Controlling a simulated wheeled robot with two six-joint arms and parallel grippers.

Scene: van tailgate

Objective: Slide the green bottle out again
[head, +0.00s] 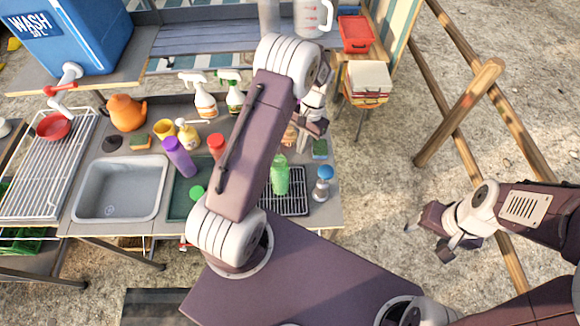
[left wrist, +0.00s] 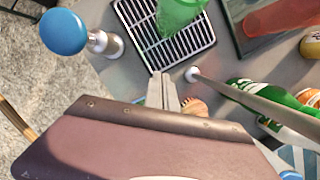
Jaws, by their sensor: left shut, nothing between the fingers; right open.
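The green bottle (head: 280,176) stands on a black wire rack (head: 296,208) at the right end of the counter, just right of my left forearm. In the left wrist view the bottle (left wrist: 181,14) shows at the top, cut off by the edge, over the rack (left wrist: 142,18). My left gripper (head: 312,128) is behind the bottle, toward the back of the counter, and apart from it. Its fingers (left wrist: 162,92) are together with nothing between them. My right gripper (head: 428,241) is open and empty, off to the right over the ground.
A blue-capped shaker (head: 322,184) stands right of the rack. A purple bottle (head: 180,157), red-capped bottle (head: 216,147) and grey sink (head: 118,190) lie left. Spray bottles (head: 204,100) stand behind.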

